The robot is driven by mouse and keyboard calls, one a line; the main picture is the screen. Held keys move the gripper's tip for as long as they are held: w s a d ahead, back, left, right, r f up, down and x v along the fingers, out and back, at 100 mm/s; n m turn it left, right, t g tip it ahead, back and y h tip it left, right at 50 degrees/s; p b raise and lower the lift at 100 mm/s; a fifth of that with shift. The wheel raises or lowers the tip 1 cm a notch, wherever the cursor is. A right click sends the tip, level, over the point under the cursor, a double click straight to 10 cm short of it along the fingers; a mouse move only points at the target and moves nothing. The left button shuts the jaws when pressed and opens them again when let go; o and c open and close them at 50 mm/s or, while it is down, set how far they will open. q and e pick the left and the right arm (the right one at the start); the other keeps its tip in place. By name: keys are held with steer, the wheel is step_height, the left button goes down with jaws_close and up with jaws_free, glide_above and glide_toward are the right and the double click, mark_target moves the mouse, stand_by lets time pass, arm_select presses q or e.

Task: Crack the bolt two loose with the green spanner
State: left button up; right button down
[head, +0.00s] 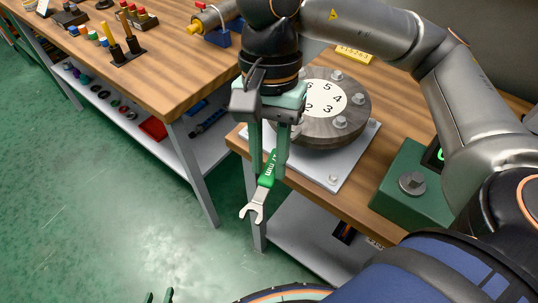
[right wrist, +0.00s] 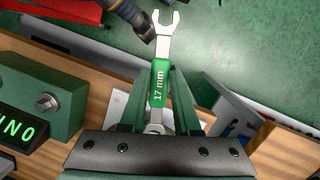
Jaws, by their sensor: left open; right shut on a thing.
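The green spanner (head: 267,172), marked 17 mm, is held in my right gripper (head: 269,168), which is shut on its green handle. Its open silver jaw points down toward the floor, in front of the bench edge. In the right wrist view the spanner (right wrist: 160,85) lies between the fingers, with the open jaw away from the gripper. A round dark flange (head: 355,115) with a white numbered face stands behind my right gripper. My left gripper (head: 159,297) is open and empty at the bottom edge.
A green box (head: 405,190) with a bolt head and a lit display stands right of the flange's grey plate (head: 335,172). Another wooden bench (head: 150,80) with tools and a shelf is at left. Green floor is open between.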

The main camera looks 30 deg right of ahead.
steer(key=shift+w+d+b, duration=0.8)
steer(key=shift+w+d, duration=0.3)
steer(key=shift+d, duration=0.25)
stand_by(1.4)
steer(key=shift+s+d+n+b, duration=0.35)
steer(key=shift+n, duration=0.25)
steer(key=shift+a, duration=0.1)
steer(key=shift+s+a+b, duration=0.3)
steer(key=shift+s+a, duration=0.9)
steer(key=shift+a, duration=0.1)
steer(key=shift+r, duration=0.15)
steer(key=shift+r, duration=0.5)
